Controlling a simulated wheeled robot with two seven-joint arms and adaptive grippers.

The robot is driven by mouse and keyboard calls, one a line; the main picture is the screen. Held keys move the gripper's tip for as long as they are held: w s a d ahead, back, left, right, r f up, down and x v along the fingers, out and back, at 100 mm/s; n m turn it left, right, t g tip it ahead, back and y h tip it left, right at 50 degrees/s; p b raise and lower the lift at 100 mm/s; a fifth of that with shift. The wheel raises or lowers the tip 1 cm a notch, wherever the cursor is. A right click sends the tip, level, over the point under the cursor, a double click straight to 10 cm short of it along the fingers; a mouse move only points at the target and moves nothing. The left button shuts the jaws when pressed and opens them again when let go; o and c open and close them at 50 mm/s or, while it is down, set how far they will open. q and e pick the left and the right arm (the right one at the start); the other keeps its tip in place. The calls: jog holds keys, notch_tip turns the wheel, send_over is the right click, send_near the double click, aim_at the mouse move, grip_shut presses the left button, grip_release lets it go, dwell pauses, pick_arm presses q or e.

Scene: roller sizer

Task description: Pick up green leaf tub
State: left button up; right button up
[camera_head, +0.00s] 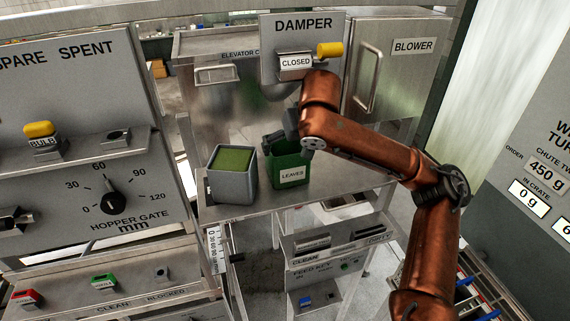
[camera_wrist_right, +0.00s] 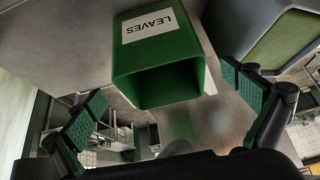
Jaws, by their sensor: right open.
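The green leaf tub (camera_head: 291,172) stands upright on the metal shelf, with a white LEAVES label on its front. In the right wrist view the tub (camera_wrist_right: 160,62) is close, its open mouth facing the camera, and it looks empty. My right gripper (camera_head: 291,141) is at the tub's rim in the head view, partly hidden by the arm. In the wrist view its fingers (camera_wrist_right: 168,112) are spread wide, one on each side of the tub, with gaps between. My left gripper is not in view.
A grey bin with green contents (camera_head: 229,188) stands close to the tub's left; its edge also shows in the wrist view (camera_wrist_right: 270,45). The metal shelf (camera_head: 330,188) is bare to the right. The DAMPER panel (camera_head: 275,60) with a yellow knob (camera_head: 329,49) rises behind.

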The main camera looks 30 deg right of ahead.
jog(key=p+x, duration=0.1)
jog(key=x, duration=0.2)
jog(key=p+x, duration=0.2)
jog(key=x, duration=0.1)
jog(key=shift+w+d, duration=0.15)
jog(key=shift+w, duration=0.25)
jog(key=shift+w+d+f, duration=0.1)
jog(key=shift+w+f, duration=0.15)
jog(key=shift+f, duration=0.35)
jog(key=shift+c, duration=0.6)
jog(key=c, duration=1)
jog(key=shift+c, duration=0.3)
jog(key=shift+r, duration=0.1)
